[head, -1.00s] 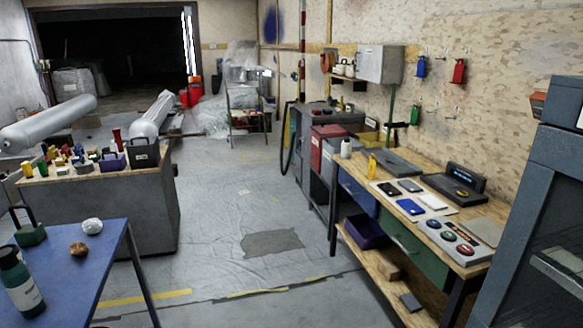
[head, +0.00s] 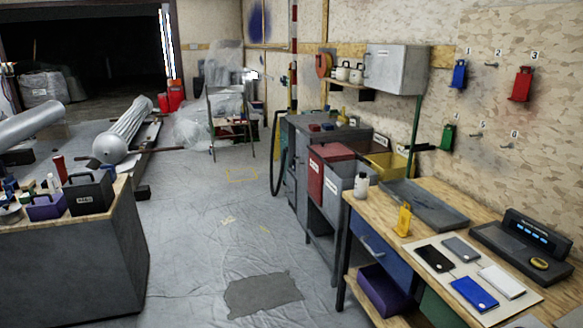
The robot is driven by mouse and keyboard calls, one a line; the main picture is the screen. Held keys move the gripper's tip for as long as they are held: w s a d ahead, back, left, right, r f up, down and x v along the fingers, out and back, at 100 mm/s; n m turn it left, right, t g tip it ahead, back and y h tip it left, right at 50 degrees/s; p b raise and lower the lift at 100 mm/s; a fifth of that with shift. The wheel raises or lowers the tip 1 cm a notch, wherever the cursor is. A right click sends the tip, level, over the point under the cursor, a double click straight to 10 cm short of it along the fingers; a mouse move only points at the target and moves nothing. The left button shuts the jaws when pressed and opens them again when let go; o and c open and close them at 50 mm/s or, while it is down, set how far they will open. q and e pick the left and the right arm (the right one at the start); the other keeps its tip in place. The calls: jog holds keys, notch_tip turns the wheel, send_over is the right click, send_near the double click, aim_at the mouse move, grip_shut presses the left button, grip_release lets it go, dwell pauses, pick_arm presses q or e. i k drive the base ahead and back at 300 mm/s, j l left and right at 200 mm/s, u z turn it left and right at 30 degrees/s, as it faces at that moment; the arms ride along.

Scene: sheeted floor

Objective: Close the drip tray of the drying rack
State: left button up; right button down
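I cannot pick out a drying rack or its drip tray for certain. A metal-framed stand (head: 232,125) is at the back, with plastic sheeting behind it and small items on its shelf. It is too small and far to tell whether it has a tray. A flat dark grey tray (head: 427,204) lies on the wooden workbench (head: 372,207) at the right. Neither of my grippers is in view.
Clear sheeted floor runs up the middle, with a dark flat patch (head: 262,294) on it. A dark counter (head: 70,265) with bins stands at left. The workbench with a blue drawer (head: 372,250), red and grey bins (head: 325,172) and a wall cabinet (head: 397,70) line the right.

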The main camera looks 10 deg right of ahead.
aim_at(438, 215)
jog(key=i+j, duration=0.1)
jog(key=i, duration=1.6)
jog(key=l+z, duration=0.05)
jog(key=l, duration=0.05)
